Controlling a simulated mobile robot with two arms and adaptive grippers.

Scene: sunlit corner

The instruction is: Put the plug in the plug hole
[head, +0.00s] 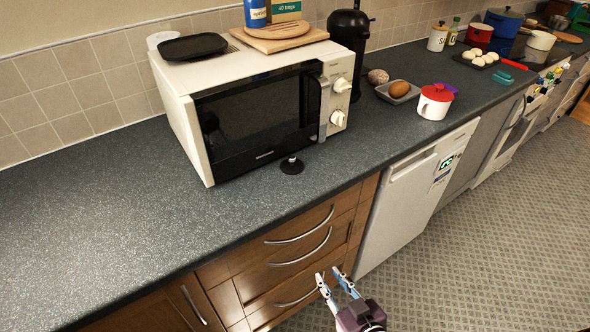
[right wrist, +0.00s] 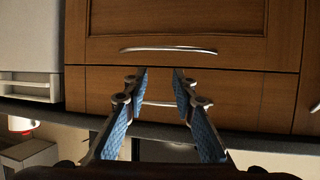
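The plug (head: 291,165) is a small black disc with a short upright knob, lying on the dark countertop just in front of the microwave door. No sink or plug hole shows in either view. My right gripper (head: 328,273) is low in front of the drawers, below the counter edge and well away from the plug. In the right wrist view its blue-padded fingers (right wrist: 159,76) are apart with nothing between them, facing the wooden drawer fronts. My left gripper is in neither view.
The white microwave (head: 175,88) stands behind the plug. A red-lidded pot (head: 435,102) and a tray with a brown item (head: 398,92) are to its right. The countertop (head: 90,215) at left is bare. Drawers (head: 290,262) and a white appliance (head: 415,190) are below.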

